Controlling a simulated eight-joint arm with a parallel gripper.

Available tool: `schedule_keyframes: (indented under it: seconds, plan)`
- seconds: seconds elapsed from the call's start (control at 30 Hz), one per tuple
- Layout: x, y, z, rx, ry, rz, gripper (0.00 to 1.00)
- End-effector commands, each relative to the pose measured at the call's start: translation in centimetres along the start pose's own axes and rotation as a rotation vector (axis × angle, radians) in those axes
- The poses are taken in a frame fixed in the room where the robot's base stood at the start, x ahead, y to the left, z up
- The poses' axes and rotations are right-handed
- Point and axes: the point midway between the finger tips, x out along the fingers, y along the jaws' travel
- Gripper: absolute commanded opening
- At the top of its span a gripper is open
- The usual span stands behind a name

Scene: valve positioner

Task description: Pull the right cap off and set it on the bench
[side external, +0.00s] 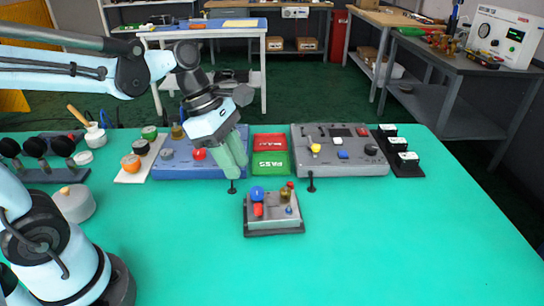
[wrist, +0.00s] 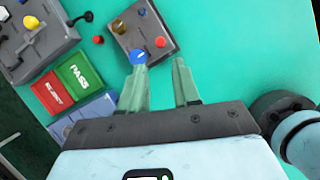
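The valve positioner is a small grey box (side external: 272,222) on a dark base on the bench; it also shows in the wrist view (wrist: 152,28). I cannot tell which piece is the right cap. My gripper (side external: 240,174) is open and empty, behind and left of the box and above the bench. In the wrist view, the left fingertip lines up with the blue knob (wrist: 138,57).
The green bench (side external: 390,250) is clear right and in front of the box. Behind are red and green trays (side external: 270,162), a grey control panel (side external: 340,150) and a blue panel (side external: 175,168).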

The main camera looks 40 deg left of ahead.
Motion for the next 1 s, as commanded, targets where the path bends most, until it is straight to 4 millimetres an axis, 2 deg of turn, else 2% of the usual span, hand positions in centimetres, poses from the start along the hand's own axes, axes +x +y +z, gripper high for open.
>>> schedule_keyframes:
  seconds: [0.6, 0.8, 1.0]
  plan:
    - [8.2, 0.0, 0.0, 0.004, 0.000, 0.002, 0.32]
    - [9.7, 0.0, 0.0, 0.004, 0.000, 0.002, 0.32]
    - [10.2, 0.0, 0.0, 0.003, 0.000, 0.003, 0.32]
